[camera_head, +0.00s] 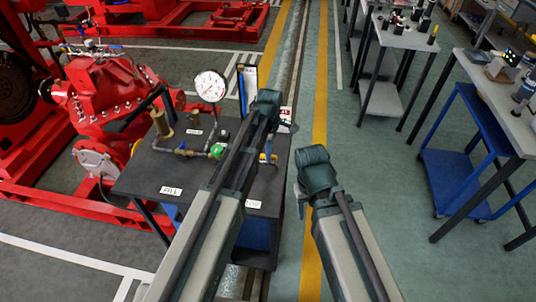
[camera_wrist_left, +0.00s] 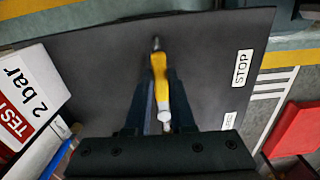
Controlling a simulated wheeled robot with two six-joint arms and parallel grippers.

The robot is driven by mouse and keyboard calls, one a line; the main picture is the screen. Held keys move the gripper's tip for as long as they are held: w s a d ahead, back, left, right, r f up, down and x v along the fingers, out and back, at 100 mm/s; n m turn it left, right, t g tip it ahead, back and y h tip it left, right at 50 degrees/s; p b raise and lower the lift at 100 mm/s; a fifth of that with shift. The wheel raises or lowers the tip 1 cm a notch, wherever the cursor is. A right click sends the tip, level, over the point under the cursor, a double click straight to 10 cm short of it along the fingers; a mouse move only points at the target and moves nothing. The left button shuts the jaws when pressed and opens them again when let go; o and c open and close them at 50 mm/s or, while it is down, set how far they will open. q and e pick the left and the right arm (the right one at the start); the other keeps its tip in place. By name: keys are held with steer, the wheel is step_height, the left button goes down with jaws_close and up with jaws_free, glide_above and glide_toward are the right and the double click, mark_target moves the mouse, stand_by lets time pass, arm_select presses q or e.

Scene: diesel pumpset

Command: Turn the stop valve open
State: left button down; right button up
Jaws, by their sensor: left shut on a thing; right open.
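The stop valve's yellow lever (camera_wrist_left: 160,75) shows in the left wrist view above a dark bench top (camera_wrist_left: 95,60), near a white STOP label (camera_wrist_left: 242,68). My left gripper (camera_wrist_left: 162,90) is shut on the lever, with a dark finger on each side. A pale metal piece (camera_wrist_left: 166,121) shows at the lever's lower end. In the head view, my left arm hides most of the valve, and only a bit of yellow (camera_head: 268,157) shows beside it. My right gripper (camera_head: 299,198) is open and empty, right of the bench, its fingers partly hidden.
A pressure gauge (camera_head: 210,86), a green part (camera_head: 217,150), brass fittings and a FILL label (camera_head: 171,191) are on the bench. A red pump (camera_head: 110,95) stands left. A white test sign (camera_wrist_left: 25,95) is close to my left gripper. Workbenches stand right across open floor.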

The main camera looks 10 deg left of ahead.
arm_select(q)
steer(key=shift+w, duration=0.2)
stand_by(0.4)
steer(key=c, duration=0.8)
jaws_free()
steer(key=shift+o, duration=0.2)
step_height(320, 180, up, 14)
steer(key=p, duration=1.3)
steer(key=shift+p, duration=0.4)
steer(key=shift+f, duration=0.15)
steer(key=shift+s, duration=0.1)
